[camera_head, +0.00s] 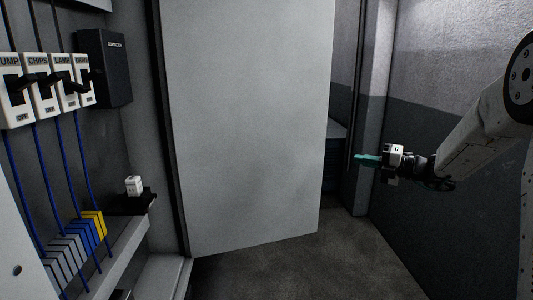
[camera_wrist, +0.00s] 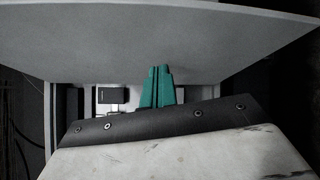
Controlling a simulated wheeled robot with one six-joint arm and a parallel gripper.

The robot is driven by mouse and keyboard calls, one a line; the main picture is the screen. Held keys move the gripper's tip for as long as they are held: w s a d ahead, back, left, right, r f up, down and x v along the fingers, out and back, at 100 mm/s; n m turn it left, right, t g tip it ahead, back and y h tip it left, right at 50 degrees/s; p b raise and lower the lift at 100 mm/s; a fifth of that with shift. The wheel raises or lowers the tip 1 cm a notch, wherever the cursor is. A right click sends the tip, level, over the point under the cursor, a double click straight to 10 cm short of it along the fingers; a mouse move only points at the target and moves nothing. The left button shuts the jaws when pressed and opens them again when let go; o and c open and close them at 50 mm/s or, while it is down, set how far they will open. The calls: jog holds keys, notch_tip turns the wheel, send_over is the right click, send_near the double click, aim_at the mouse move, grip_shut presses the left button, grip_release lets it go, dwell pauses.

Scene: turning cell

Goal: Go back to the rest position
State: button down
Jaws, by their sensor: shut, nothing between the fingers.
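My gripper (camera_head: 358,159) has teal fingers and is at the right in the head view, pointing left toward the pale grey door panel (camera_head: 248,120). In the wrist view my gripper (camera_wrist: 159,70) shows its two teal fingers closed together, with nothing between them. It is apart from the switches and the panel edge in the head view. The grey panel (camera_wrist: 170,40) spans the upper part of the wrist view, beyond the fingertips.
At the left are several labelled switches (camera_head: 42,82) with blue wires, a black box (camera_head: 104,68), terminal blocks (camera_head: 75,245) and a small white block (camera_head: 133,186) on a black ledge. A dark wall (camera_head: 430,215) stands at the right. The floor (camera_head: 300,265) below is clear.

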jog(key=s+a+f+n+g+h, duration=0.2)
jog(key=s+a+n+g, duration=0.25)
jog(key=s+n, duration=0.6)
jog(key=s+a+f+n+g+h, duration=0.25)
jog(key=s+a+n+g, duration=0.2)
jog(key=s+n, duration=0.6)
jog(key=s+d+r+n+h, duration=0.1)
jog(key=s+n+h, duration=0.3)
jog(key=s+n, duration=0.5)
jog(key=s+d+r+n+h, duration=0.1)
jog(key=s+n+h, duration=0.4)
jog(key=s+n, duration=0.5)
jog(key=shift+s+r, duration=0.35)
jog(key=shift+s, duration=2.55)
